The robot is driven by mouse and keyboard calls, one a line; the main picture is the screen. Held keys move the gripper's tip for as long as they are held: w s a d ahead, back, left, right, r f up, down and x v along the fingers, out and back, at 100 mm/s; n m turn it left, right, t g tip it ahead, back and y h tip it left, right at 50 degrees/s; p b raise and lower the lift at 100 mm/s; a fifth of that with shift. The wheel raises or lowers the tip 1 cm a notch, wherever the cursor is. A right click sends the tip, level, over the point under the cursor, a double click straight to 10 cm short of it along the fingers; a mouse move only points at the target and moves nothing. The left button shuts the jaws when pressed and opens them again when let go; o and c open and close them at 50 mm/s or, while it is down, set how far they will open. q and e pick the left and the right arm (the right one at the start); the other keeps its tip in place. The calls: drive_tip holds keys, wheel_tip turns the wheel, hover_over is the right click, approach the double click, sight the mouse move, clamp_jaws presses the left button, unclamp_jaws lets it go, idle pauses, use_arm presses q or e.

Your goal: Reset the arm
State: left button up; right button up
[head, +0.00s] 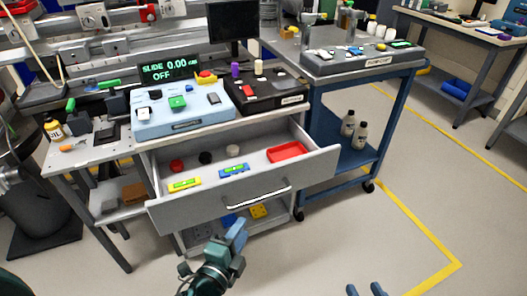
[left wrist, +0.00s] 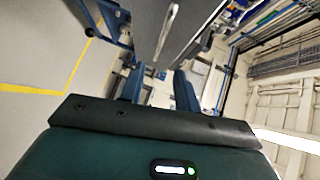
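My left gripper (head: 238,232) is in front of the open drawer (head: 222,208), below and to the left of its handle in the head view. In the left wrist view its two blue fingers (left wrist: 158,88) stand apart with nothing between them. The drawer front and its silver handle (left wrist: 169,32) show beyond them. My right gripper (head: 366,290) shows only as two separate blue fingertips at the bottom edge of the head view, over bare floor, with nothing between them.
The drawer juts out and holds a red tray (head: 287,151), yellow and blue levels and round pieces. A blue cart (head: 343,155) with bottles stands to the right. The floor (head: 340,235) with yellow tape is clear at the lower right. A dark bin (head: 45,200) stands at the left.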

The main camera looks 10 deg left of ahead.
drive_tip(key=shift+r, duration=0.1)
